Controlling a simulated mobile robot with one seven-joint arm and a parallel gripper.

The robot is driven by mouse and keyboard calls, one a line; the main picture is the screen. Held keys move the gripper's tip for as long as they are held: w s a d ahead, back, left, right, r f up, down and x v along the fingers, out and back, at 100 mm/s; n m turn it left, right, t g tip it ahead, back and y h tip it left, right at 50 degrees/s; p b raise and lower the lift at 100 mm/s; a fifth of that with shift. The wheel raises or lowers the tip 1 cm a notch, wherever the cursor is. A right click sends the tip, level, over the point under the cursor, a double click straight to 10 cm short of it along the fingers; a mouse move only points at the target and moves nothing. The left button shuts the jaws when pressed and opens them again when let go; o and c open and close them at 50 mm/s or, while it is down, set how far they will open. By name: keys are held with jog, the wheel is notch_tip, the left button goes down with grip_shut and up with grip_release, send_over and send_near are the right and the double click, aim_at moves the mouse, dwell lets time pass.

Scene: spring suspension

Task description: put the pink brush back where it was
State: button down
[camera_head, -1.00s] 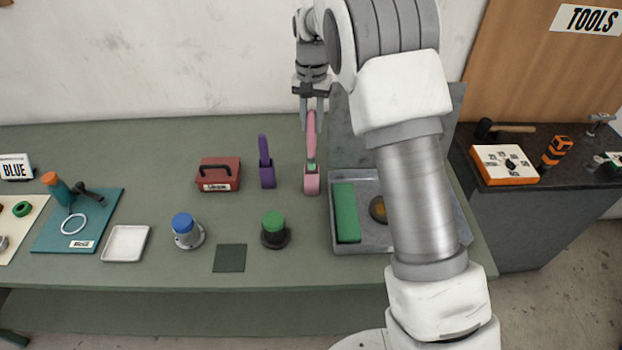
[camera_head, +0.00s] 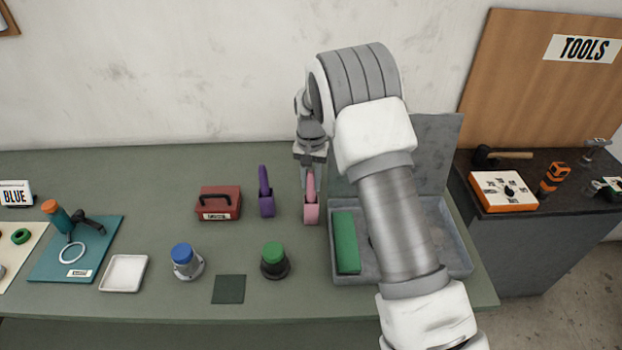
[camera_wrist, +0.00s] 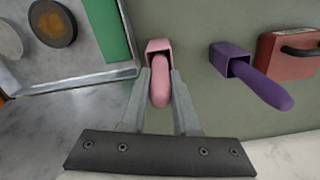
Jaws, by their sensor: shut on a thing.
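The pink brush (camera_head: 311,184) stands upright with its lower end inside the pink square holder (camera_head: 311,213) on the green table. In the wrist view the brush handle (camera_wrist: 160,88) is between the two fingers of my gripper (camera_wrist: 160,100), and its far end goes into the pink holder (camera_wrist: 158,46). My gripper (camera_head: 313,178) is shut on the handle, pointing down from above. The brush's bristle end is hidden in the holder.
A purple brush (camera_head: 264,182) stands in a purple holder (camera_head: 267,208) just left. A red toolbox (camera_head: 219,204) is further left. A grey metal tray (camera_head: 352,279) with a green block (camera_head: 346,242) lies close on the right. The wall is behind.

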jog(key=shift+f, duration=0.1)
jog(key=c, duration=0.7)
grip_release()
jog(key=shift+o, duration=0.2)
